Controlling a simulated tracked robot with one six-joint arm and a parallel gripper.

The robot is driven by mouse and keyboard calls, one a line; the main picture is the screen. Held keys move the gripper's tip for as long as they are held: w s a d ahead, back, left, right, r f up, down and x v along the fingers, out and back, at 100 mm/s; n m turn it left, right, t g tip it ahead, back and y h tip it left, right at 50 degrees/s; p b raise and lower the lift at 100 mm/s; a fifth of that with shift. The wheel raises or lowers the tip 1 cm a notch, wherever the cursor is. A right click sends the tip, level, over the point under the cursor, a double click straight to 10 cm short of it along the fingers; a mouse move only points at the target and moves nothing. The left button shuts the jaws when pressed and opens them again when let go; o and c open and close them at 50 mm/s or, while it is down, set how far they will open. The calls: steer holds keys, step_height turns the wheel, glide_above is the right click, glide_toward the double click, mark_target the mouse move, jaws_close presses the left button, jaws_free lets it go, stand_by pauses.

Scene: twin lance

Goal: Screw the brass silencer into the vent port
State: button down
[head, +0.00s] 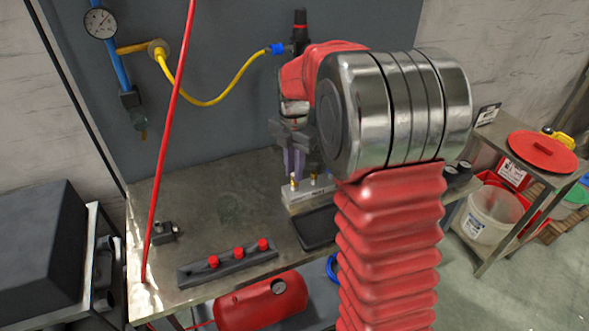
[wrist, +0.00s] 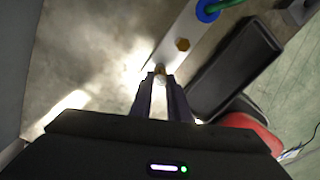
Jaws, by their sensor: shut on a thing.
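My gripper (wrist: 161,80) is shut on the brass silencer (wrist: 160,70), which shows as a small pale brass piece between the fingertips. In the head view my gripper (head: 293,170) points down over the left end of the light metal manifold block (head: 306,199). The silencer (head: 294,183) is at the top of that block there. I cannot tell whether its thread is in the vent port, which is hidden under it. A second brass fitting (wrist: 182,44) sits on the block (wrist: 178,58), beyond the silencer.
A blue fitting with a green hose (wrist: 207,10) is at the block's far end. A black tray (head: 316,228) lies beside the block. A rail with red knobs (head: 228,264) and a small dark part (head: 163,233) are on the workbench (head: 215,190). The bench's left part is mostly clear.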

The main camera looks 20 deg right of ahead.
steer(key=m, duration=0.7)
steer(key=shift+w+a, duration=0.2)
steer(key=shift+a, duration=0.05)
steer(key=m, duration=0.7)
steer(key=shift+m, duration=0.3)
steer(key=c, duration=2)
jaws_free()
steer(key=shift+o, duration=0.7)
steer(key=shift+d, duration=0.1)
steer(key=o, duration=0.5)
steer(key=shift+s, duration=0.1)
steer(key=shift+c, duration=0.2)
step_height(320, 180, up, 14)
steer(key=shift+f, duration=0.2)
